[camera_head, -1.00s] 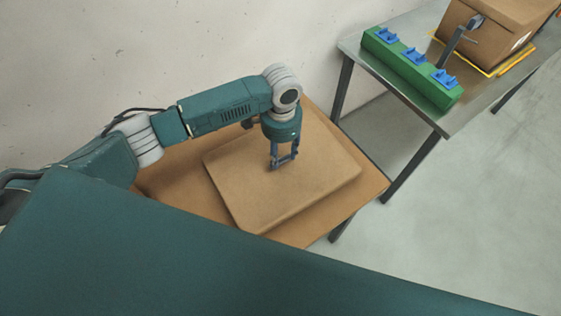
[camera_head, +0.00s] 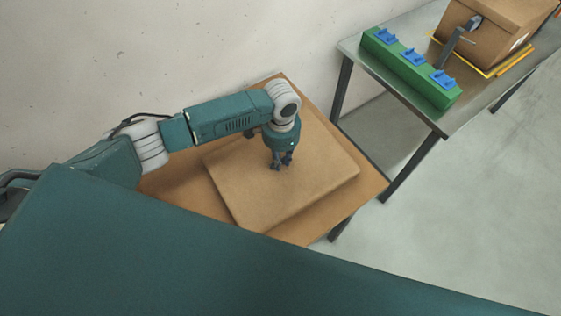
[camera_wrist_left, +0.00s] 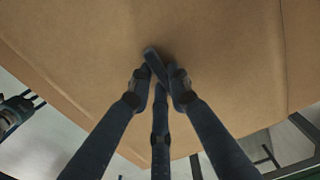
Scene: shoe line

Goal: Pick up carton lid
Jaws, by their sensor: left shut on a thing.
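The carton lid (camera_head: 285,195) is a flat brown cardboard piece lying on a brown-topped table. My left gripper (camera_head: 281,165) points down onto the lid's top, near the middle of its far half. Its dark fingers are drawn together and shut on the lid. In the left wrist view the fingers (camera_wrist_left: 158,72) meet against the brown cardboard of the lid (camera_wrist_left: 220,60). What exactly lies between the fingertips is hidden.
The brown table (camera_head: 165,185) shows bare around the lid. A wall stands behind it. Grey floor lies between and right.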

